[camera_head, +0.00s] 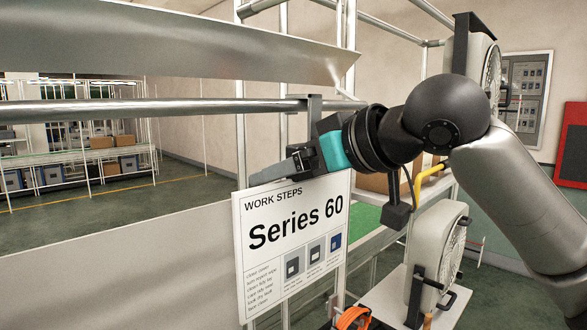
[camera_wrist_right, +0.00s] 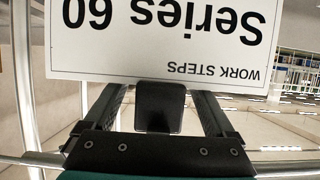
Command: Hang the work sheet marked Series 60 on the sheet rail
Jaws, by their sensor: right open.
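The white work sheet marked Series 60 (camera_head: 290,245) hangs upright below the metal rail (camera_head: 150,108). It also shows upside down in the right wrist view (camera_wrist_right: 165,35). A dark grey hook-like piece (camera_head: 315,103) sits over the rail above the sheet; its join to the sheet is hidden behind my right gripper. My right gripper (camera_head: 265,174) is at the sheet's top edge. In the wrist view its open fingers (camera_wrist_right: 162,92) stand on either side of a dark block (camera_wrist_right: 160,108), with gaps visible. My left gripper is not in view.
A broad metal panel (camera_head: 150,45) runs above the rail, and a pale panel (camera_head: 130,260) lies below. Upright frame posts (camera_head: 240,120) stand behind the sheet. White fan-like units (camera_head: 437,250) are at the right. Shelving with boxes (camera_head: 80,165) stands far left.

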